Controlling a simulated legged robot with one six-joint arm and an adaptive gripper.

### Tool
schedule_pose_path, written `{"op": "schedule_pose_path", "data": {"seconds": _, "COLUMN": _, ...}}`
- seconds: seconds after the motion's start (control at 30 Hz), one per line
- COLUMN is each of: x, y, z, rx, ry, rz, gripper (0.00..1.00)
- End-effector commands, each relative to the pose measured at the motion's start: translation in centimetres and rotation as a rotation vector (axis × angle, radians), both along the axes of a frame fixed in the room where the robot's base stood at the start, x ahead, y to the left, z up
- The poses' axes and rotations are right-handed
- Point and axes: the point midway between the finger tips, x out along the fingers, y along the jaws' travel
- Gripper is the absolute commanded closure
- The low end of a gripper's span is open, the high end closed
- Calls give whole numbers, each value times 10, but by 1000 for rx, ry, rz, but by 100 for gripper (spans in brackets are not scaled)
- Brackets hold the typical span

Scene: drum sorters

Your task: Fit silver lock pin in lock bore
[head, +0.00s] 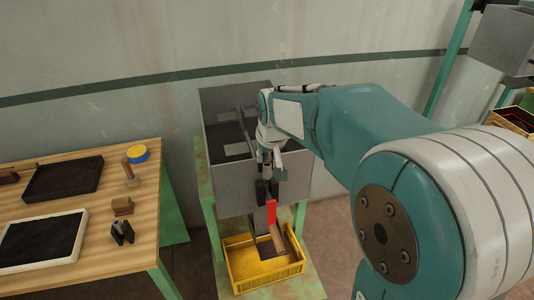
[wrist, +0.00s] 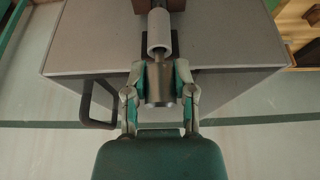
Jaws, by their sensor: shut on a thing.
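My gripper (wrist: 160,90) is shut on a silver cylinder, the lock pin (wrist: 160,86), held between its two fingers. Directly ahead of the pin is a pale hollow tube (wrist: 159,28) with a dark round opening facing it, which looks like the lock bore. Pin and opening look roughly in line; I cannot tell whether they touch. The tube runs toward a brown block (wrist: 158,5) against the grey box. In the head view my gripper (head: 269,165) is at the front of the grey drum box (head: 235,188), and the pin is hidden or too small to tell.
A black handle (wrist: 86,104) sticks out left of my fingers. A red strip (head: 271,213) hangs below my gripper, above a yellow crate (head: 240,282). A wooden table (head: 100,228) at left holds black trays and small parts.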

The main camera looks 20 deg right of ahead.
Motion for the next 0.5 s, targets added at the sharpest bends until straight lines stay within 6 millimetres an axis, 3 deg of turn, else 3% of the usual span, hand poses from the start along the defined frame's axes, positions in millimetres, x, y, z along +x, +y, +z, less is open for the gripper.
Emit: {"op": "schedule_pose_path", "data": {"seconds": 0.5, "x": 0, "y": 0, "z": -11, "rx": 0, "ry": 0, "rz": 0, "gripper": 100}}
